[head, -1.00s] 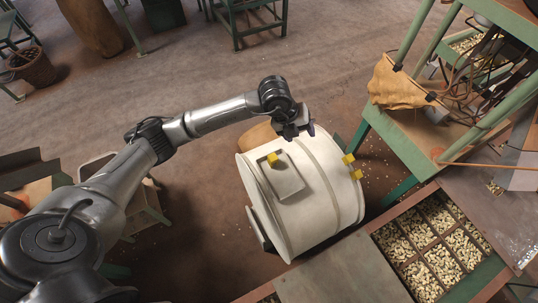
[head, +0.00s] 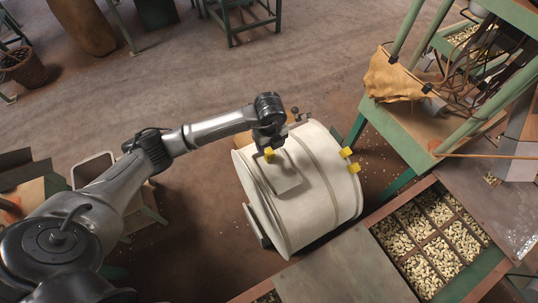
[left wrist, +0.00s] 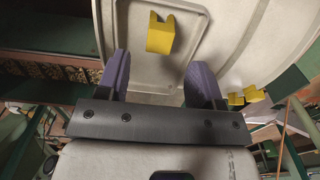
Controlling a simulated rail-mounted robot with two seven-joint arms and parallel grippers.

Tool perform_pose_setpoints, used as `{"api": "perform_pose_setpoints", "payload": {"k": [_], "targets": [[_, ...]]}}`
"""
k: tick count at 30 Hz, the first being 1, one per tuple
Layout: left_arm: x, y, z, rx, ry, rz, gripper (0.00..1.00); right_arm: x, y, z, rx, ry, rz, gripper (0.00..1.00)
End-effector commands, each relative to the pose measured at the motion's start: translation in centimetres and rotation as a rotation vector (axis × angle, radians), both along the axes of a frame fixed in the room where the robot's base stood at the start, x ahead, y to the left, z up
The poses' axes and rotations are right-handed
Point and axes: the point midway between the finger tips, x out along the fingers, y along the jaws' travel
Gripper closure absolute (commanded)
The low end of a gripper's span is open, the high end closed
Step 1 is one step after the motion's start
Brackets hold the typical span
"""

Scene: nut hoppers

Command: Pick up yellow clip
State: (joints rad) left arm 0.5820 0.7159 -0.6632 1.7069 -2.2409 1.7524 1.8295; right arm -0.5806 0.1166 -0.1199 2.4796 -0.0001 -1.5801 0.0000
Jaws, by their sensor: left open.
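A yellow clip (head: 268,154) sits on the raised rectangular panel of a white drum (head: 318,190). In the left wrist view this clip (left wrist: 160,34) is notched at one end and lies ahead of the fingers, roughly midway between their lines. My left gripper (left wrist: 160,78) is open, with two purple fingers and nothing between them. In the head view my left wrist hangs right over the clip and partly hides it. Two more yellow clips (head: 346,152) (head: 354,168) sit at the drum's right rim. My right gripper is not in view.
A bin with compartments of nuts (head: 440,235) and a flat metal plate (head: 345,270) lie at the lower right. A green-framed stand with wires and a tan cloth (head: 392,75) stands to the right. The floor behind the drum is open.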

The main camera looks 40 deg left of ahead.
Motion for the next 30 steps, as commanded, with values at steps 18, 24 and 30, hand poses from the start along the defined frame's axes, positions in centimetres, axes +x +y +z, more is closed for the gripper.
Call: {"api": "perform_pose_setpoints", "payload": {"k": [18, 24, 30], "targets": [[0.0, 0.5, -4.9, -0.001, 0.001, -0.001, 0.39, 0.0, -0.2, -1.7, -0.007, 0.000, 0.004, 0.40], [0.0, 0.4, -6.2, 0.000, 0.000, -0.002, 0.39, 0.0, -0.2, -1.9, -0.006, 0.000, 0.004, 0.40], [0.0, 0.5, -6.2, 0.001, -0.001, -0.002, 0.42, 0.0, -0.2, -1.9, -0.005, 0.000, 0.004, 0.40]]}}
